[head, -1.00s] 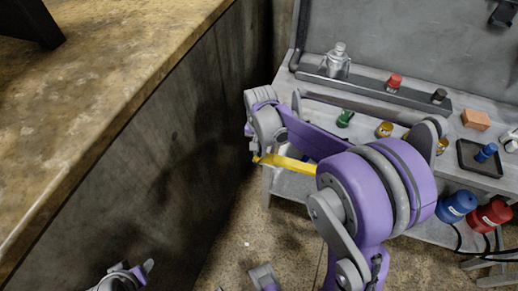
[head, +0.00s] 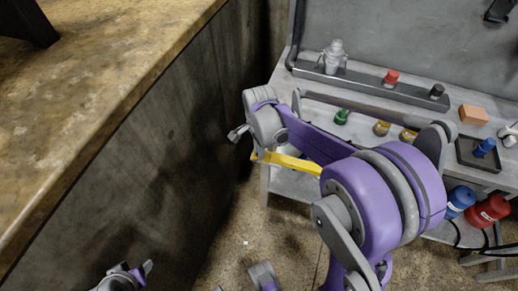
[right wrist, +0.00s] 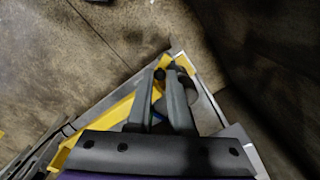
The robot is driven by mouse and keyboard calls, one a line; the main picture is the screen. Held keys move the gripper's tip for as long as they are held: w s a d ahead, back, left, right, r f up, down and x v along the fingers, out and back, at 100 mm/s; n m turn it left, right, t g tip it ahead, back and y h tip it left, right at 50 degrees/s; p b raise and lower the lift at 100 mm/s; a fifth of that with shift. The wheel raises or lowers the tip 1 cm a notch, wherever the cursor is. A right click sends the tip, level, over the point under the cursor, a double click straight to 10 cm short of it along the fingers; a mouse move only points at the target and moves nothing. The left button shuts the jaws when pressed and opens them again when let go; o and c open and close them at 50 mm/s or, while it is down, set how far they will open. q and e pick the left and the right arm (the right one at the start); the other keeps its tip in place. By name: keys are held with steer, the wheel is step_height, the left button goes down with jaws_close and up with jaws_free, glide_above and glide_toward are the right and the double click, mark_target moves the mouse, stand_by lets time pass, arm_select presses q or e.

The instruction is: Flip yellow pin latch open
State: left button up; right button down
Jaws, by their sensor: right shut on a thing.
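In the head view my right gripper (head: 238,132) shows small at the end of my purple arm, beside the dark wall of the counter. In the right wrist view its fingers (right wrist: 171,78) reach over a yellow frame and close on a small part at its corner, with a dark round knob at the tips. This looks like the yellow pin latch (right wrist: 185,66), mostly hidden by the fingers. A yellow bar (head: 290,163) shows under my arm in the head view. My left gripper (head: 138,272) is at the bottom left, partly cut off, and its jaw opening is unclear.
A stained counter (head: 100,90) with a dark side wall fills the left. Blue (head: 459,201) and red (head: 488,212) canisters stand below.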

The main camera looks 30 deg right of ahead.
steer(key=shift+m, duration=0.3)
stand_by(0.4)
steer(key=c, duration=0.8)
jaws_free()
steer(key=shift+s, duration=0.1)
steer(key=shift+c, duration=0.2)
